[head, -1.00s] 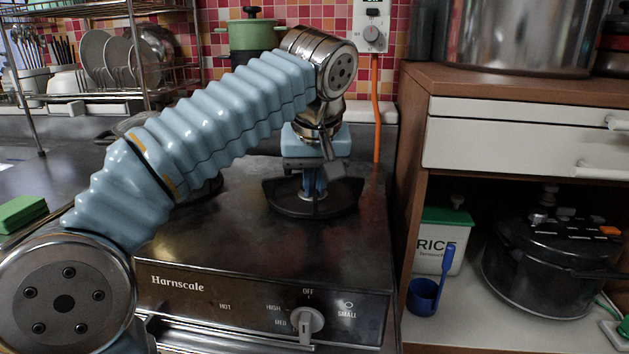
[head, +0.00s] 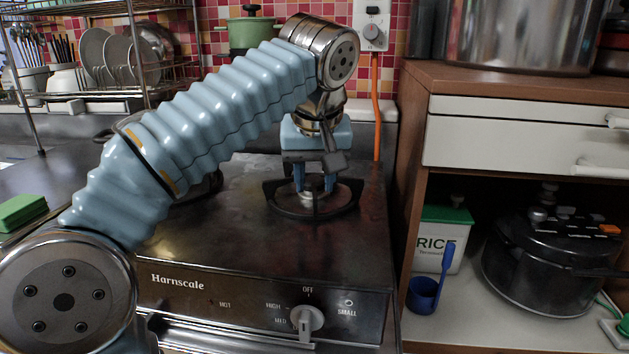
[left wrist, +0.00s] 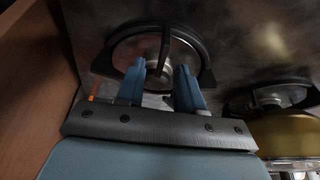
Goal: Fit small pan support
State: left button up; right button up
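The dark pan support (head: 284,207), a ring with prongs, lies on the right-hand burner of the hob. It also shows in the left wrist view (left wrist: 121,57), with one prong running in towards the burner's middle. My left gripper (head: 315,187) points down over the support's middle. Its two blue fingers are spread with a clear gap, and I see nothing held between them. In the left wrist view the open fingers (left wrist: 161,67) stand on either side of the pale burner centre (left wrist: 157,70). I cannot tell whether the fingertips touch the support. My right gripper is out of view.
The hob top (head: 245,235) is clear in front of the burner. A second burner (left wrist: 270,97) lies beside it, partly behind my arm in the head view. A wooden cabinet (head: 412,150) stands close on the right. A green pot (head: 250,34) stands behind.

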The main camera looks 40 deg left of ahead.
pick_arm(q)
jog(key=p+v, duration=0.3)
jog(key=v, duration=0.9)
jog(key=shift+p, duration=0.35)
